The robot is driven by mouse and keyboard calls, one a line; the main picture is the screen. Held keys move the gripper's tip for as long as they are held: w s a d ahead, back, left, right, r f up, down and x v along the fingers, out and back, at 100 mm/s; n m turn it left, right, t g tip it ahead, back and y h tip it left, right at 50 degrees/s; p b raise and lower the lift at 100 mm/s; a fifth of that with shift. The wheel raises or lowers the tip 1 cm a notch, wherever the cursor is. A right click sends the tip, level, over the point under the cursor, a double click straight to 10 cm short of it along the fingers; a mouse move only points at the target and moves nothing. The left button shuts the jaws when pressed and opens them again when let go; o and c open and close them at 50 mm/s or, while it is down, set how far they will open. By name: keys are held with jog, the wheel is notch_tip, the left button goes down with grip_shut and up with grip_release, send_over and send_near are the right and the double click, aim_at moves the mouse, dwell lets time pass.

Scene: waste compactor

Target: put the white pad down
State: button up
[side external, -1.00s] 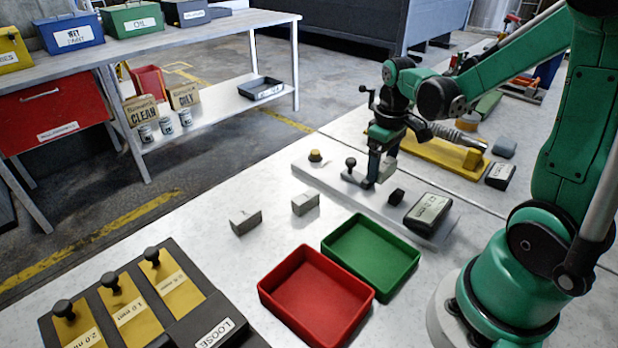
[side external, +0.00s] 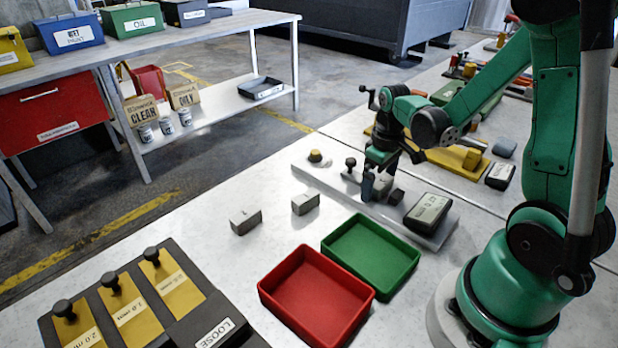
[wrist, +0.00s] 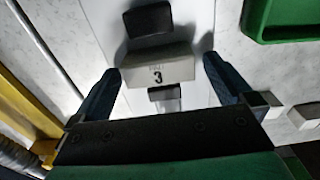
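A whitish-grey pad marked 3 (wrist: 158,70) lies between the fingers of my gripper (wrist: 162,68) in the wrist view, with a narrow gap on each side, so the fingers look open. A black block (wrist: 148,22) is right at its far side. In the side view my gripper (side external: 378,188) is low over the long pale plate (side external: 335,188), with the grey pad (side external: 384,181) partly hidden by the fingers. The black block (side external: 397,196) is just right of it. Whether the pad rests fully on the plate is hard to tell.
Two other pale blocks (side external: 246,221) (side external: 305,202) sit on the table. A red tray (side external: 316,290) and a green tray (side external: 370,252) stand in front. A gauge with a display (side external: 428,210) is on the plate's right end. A black knob (side external: 350,165) stands left of my gripper.

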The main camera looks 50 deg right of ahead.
aim_at(379, 180)
jog(key=shift+r, duration=0.1)
notch_tip(379, 180, up, 12)
jog(key=a+t, duration=0.7)
jog(key=a, duration=0.6)
jog(key=shift+w+f, duration=0.25)
